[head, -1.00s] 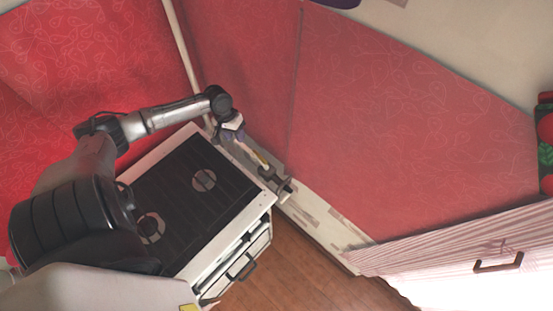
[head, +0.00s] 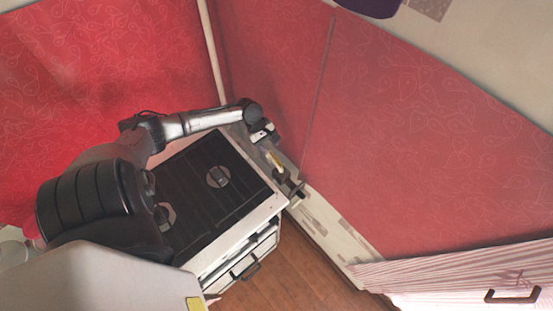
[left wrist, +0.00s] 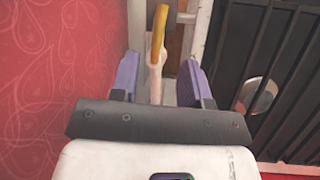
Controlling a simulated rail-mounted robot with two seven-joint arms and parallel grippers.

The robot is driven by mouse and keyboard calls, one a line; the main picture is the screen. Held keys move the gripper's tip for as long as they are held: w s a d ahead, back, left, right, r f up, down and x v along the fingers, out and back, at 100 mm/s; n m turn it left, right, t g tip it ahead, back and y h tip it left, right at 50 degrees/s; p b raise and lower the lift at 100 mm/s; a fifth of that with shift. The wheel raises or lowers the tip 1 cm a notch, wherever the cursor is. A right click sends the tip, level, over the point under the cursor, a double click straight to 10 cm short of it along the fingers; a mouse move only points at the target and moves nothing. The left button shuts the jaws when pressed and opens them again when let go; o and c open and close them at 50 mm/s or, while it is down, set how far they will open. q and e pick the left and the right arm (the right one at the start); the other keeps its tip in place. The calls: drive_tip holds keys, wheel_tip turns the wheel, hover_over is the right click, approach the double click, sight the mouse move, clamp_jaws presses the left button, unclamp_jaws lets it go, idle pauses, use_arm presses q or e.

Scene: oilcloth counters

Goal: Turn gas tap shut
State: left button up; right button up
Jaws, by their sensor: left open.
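The gas tap has a yellow lever handle (head: 274,161) and sits in the narrow gap between the stove and the red wall. In the left wrist view the yellow handle (left wrist: 160,33) stands lengthwise, with a pale stem below it running down between the fingers. My left gripper (head: 265,136) is just behind the handle's far end in the head view. In the left wrist view its purple-padded fingers (left wrist: 160,82) are apart, one on each side of the stem, with gaps visible. My right gripper is not in view.
The stove (head: 205,185) with black grates stands directly beside the tap, under my left arm. The red patterned wall (head: 400,130) closes off the other side. Wooden floor (head: 310,270) lies in front, and a striped cabinet front (head: 450,280) is at lower right.

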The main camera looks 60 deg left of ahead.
sight(277, 161)
use_arm(q)
drive_tip(key=x, duration=0.8)
drive_tip(key=shift+d+f+b, duration=0.15)
drive_tip(key=shift+f+b, duration=0.1)
drive_tip(key=shift+b, duration=0.05)
clamp_jaws()
